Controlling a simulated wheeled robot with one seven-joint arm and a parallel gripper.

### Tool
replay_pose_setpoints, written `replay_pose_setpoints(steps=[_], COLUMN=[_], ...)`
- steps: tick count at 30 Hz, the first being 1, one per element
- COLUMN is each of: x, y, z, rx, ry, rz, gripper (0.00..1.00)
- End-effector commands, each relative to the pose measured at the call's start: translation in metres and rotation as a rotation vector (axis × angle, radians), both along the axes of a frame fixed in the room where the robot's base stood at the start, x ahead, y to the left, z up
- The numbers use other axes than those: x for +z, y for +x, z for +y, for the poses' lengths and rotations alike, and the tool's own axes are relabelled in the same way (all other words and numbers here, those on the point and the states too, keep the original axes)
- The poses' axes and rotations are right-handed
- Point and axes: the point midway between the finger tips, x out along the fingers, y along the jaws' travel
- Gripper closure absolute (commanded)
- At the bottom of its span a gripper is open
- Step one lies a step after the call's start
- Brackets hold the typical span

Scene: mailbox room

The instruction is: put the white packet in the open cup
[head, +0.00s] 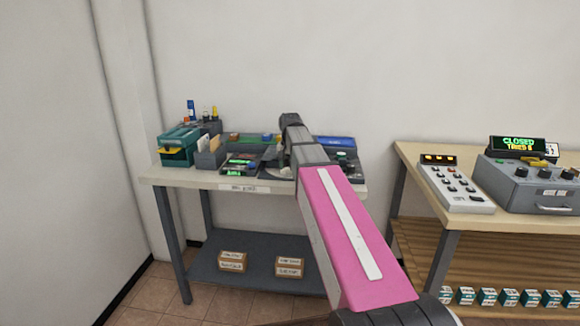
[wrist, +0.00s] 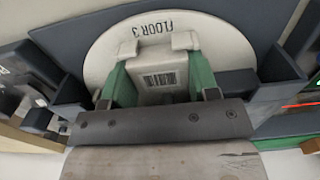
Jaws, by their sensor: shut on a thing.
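The white packet (wrist: 162,80), with a barcode on its face, sits between the green fingers of my gripper (wrist: 158,55) in the wrist view. My gripper is shut on it. Behind the packet is a pale round plate (wrist: 105,50) marked "FLOOR 3". I cannot tell whether the packet touches the plate. Dark grey box-like holders stand beside the plate at the left (wrist: 38,65) and right (wrist: 282,68). I cannot tell which of them, if any, is the open cup. In the head view, my pink arm hides the packet and much of the device.
The sorting table (head: 165,178) bears a teal box (head: 178,148), a small green-lit panel (head: 240,162) and a blue tray (head: 335,142). A second table at the right holds a keypad box (head: 455,185) and a grey console (head: 525,185) reading "CLOSED". Small boxes lie on the lower shelves.

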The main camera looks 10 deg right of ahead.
Motion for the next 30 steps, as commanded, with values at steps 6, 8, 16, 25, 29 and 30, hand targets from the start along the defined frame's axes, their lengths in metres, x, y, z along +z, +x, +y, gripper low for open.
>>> replay_pose_setpoints(steps=[6, 8, 16, 25, 29, 30], x=[-0.0001, 0.0000, 0.0000, 0.0003, 0.0036, 0.0054], y=[0.0000, 0.0000, -0.0001, -0.0001, 0.0001, 0.0002], z=[0.0000, 0.0000, 0.0000, 0.0000, 0.0001, 0.0000], rx=[0.000, 0.000, 0.000, 0.000, 0.000, 0.000], ry=[0.000, 0.000, 0.000, 0.000, 0.000, 0.000], rz=[0.000, 0.000, 0.000, 0.000, 0.000, 0.000], gripper=[0.69, 0.26, 0.06, 0.03, 0.03, 0.03])
